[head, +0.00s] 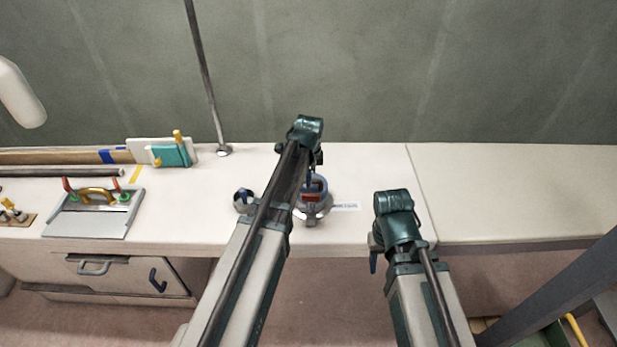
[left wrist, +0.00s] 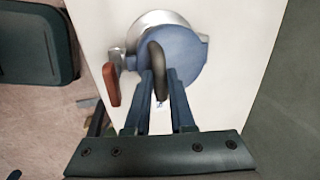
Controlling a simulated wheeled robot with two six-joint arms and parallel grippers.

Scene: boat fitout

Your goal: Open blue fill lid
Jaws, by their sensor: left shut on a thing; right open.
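The blue fill lid (head: 318,184) is a round disc on a metal fitting on the bench top. In the left wrist view the blue lid (left wrist: 192,55) sits off-centre over a silver ring (left wrist: 150,20) and carries a dark curved handle (left wrist: 156,60). My left gripper (left wrist: 158,78) is shut on this handle. In the head view my left gripper (head: 313,166) reaches down from above, and my arm partly hides the fitting. A red lever (left wrist: 112,85) stands beside the lid. I cannot tell how far the lid is raised. My right gripper (head: 374,262) is open and empty by the bench's front edge.
A smaller fitting with a dark blue knob (head: 243,196) stands left of my left arm. A grey plate with a yellow handle (head: 90,212), a teal block (head: 170,155) and a thin upright pole (head: 205,80) are farther left. The right bench top (head: 510,190) is clear.

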